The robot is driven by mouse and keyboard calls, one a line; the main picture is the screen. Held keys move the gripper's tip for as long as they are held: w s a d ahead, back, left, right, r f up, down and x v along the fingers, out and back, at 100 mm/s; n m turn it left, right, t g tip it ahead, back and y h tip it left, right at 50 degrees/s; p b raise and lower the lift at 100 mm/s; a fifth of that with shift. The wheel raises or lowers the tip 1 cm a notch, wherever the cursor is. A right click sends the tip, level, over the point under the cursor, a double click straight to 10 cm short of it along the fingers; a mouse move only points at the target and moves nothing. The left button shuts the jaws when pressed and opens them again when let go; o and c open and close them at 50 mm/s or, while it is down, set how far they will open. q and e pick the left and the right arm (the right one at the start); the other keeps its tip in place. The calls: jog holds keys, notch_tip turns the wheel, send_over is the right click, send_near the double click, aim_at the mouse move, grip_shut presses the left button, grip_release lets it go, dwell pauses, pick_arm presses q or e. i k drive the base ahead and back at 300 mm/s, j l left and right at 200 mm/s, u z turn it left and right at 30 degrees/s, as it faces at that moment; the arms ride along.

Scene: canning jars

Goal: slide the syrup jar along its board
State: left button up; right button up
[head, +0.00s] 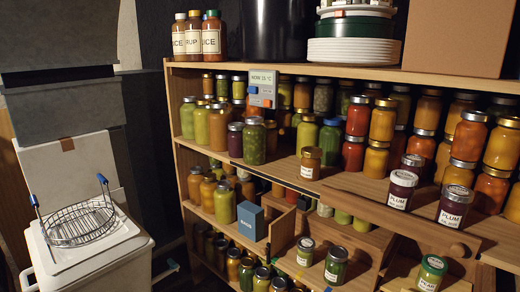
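On the top board, three bottles with large labels stand at the left end. I cannot tell which of these is the syrup jar. Neither of my grippers shows in the head view.
Full rows of jars stand behind the amber jar. Dark plum jars (455,206) stand to its right, near a wooden rail (395,215). A wire basket (80,222) sits on a white bin at the left.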

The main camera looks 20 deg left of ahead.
aim_at(311, 161)
jog(key=i+j+u, duration=0.2)
jog(key=i+j, duration=0.2)
jog(key=j, duration=0.2)
jog(key=i+j+u, duration=0.2)
jog(key=i+j, duration=0.25)
jog(key=j, duration=0.5)
jog(key=i+j, duration=0.1)
jog(key=j, duration=0.45)
